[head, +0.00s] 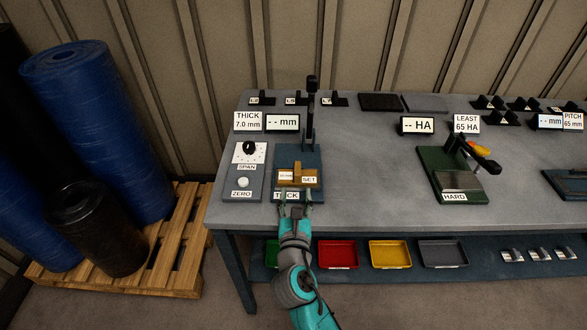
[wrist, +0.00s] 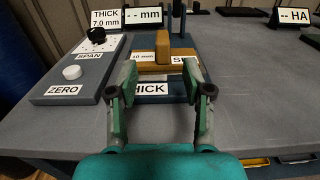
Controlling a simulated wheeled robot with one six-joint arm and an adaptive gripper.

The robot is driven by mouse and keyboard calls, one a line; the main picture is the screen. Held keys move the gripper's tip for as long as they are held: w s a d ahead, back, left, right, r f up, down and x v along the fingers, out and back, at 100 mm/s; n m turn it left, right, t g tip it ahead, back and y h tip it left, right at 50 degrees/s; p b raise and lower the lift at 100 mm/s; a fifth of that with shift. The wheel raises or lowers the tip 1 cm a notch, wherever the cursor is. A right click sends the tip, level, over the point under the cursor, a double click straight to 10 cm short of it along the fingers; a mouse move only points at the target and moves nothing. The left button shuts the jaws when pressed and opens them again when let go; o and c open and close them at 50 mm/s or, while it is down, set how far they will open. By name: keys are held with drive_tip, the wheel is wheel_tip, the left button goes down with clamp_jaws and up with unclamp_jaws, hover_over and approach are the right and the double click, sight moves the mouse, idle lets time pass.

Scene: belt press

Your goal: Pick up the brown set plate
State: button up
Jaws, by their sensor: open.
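The brown set plate (head: 308,176) lies on the blue base of the thickness gauge (head: 311,157), with a raised brown grip block in its middle and white labels, one reading SET. It also shows in the wrist view (wrist: 163,68), just beyond my fingertips. My gripper (head: 294,203) is at the front edge of the gauge, in front of the plate. In the wrist view my gripper (wrist: 158,78) is open, its two green fingers spread apart with nothing between them. The fingers partly hide the plate's ends and the THICK label.
A grey panel with a SPAN knob (head: 249,148) and ZERO button (head: 243,183) stands left of the gauge. The gauge's black upright (head: 311,110) rises behind the plate. The green hardness tester (head: 436,165) stands right, with clear tabletop between. Coloured trays (head: 338,254) sit below.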

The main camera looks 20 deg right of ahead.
sight(297, 175)
drive_tip(key=x, duration=1)
drive_tip(key=shift+d+r, duration=0.15)
drive_tip(key=shift+d, duration=0.05)
drive_tip(key=shift+c, duration=0.3)
clamp_jaws()
drive_tip(key=shift+r, duration=0.1)
